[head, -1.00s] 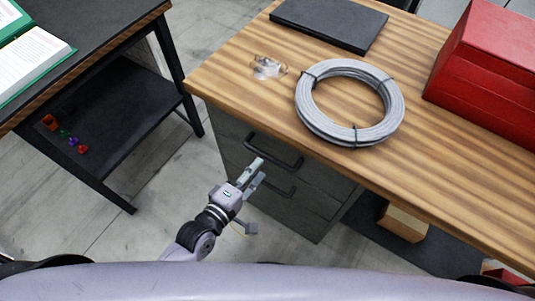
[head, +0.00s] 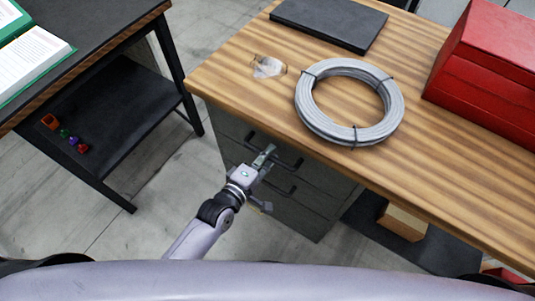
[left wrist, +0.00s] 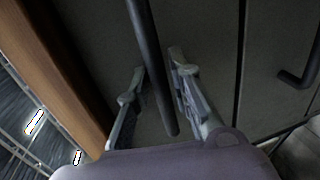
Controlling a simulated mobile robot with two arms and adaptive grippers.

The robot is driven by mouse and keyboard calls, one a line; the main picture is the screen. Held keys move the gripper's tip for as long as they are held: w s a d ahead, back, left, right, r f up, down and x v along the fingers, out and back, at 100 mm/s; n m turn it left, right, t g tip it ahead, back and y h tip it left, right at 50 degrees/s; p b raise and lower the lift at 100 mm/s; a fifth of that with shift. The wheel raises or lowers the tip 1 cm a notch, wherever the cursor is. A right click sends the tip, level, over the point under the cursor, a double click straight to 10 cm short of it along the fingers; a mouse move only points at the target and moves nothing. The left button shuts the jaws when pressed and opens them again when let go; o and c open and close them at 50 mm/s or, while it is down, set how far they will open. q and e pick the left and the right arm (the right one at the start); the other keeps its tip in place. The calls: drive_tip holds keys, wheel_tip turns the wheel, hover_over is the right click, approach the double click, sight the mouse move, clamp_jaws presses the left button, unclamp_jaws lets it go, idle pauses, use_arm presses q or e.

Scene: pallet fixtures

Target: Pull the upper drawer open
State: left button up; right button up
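The grey drawer cabinet sits under the wooden worktop. Its upper drawer (left wrist: 205,30) looks closed. The upper drawer's dark bar handle (head: 288,156) is partly covered by my left gripper (head: 265,156) in the head view. In the left wrist view the handle (left wrist: 148,50) runs between the two fingers of my left gripper (left wrist: 158,66). The fingers are apart, one on each side of the bar, with gaps showing. The lower drawer's handle (left wrist: 302,75) is at the right of the wrist view. My right gripper is not in view.
The worktop (head: 440,170) carries a coiled grey cable (head: 310,115), a black flat case (head: 330,22), a crumpled clear item (head: 267,67) and a red box (head: 490,60). A dark table (head: 95,25) stands left. Floor (head: 165,165) is free before the cabinet.

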use_arm(q)
clamp_jaws()
idle(0.5)
